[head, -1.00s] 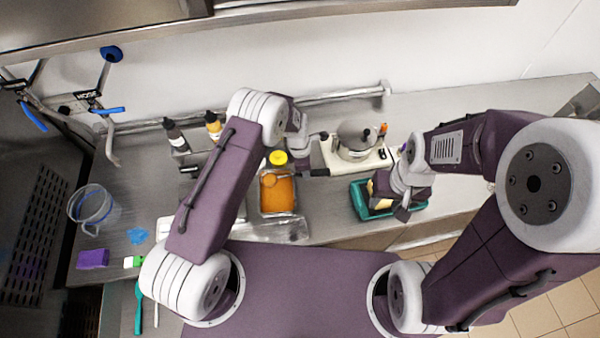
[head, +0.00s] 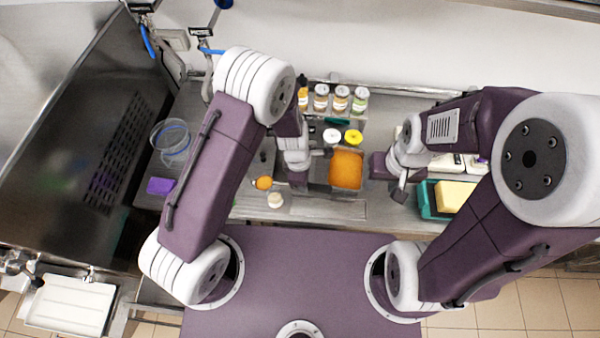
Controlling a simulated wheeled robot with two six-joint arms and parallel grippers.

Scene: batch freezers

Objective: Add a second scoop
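A square tub of orange sorbet (head: 346,169) sits on the steel bench.
The teal tray (head: 427,204) holds a yellow block (head: 455,196). Several jars (head: 340,98) stand behind the tub, with a white lid (head: 332,136) and a yellow lid (head: 353,136). A clear pitcher (head: 172,140) and a purple block (head: 160,186) are at left, beside the dark sink (head: 75,200).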

